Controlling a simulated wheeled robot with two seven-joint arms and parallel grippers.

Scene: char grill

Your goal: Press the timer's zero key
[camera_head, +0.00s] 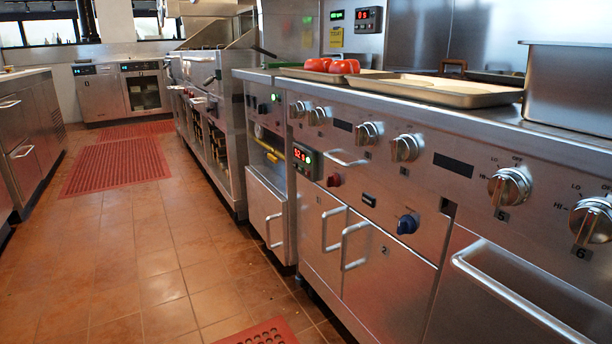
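Neither of my grippers is in view. A small dark panel with a red display and buttons (369,19) is mounted on the steel wall at the back. A smaller dark panel with a green display (337,15) is just left of it. A controller with red digits and a green light (303,158) sits on the front of the counter unit. None of these is labelled clearly enough to tell which is the timer. The zero key is too small to make out.
A steel counter with several knobs (407,147) and door handles (356,245) runs along the right. Metal trays (432,91), red tomatoes (330,65) and a deep steel pan (568,88) are on top. The tiled aisle (150,262) with red mats (118,165) is open at left.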

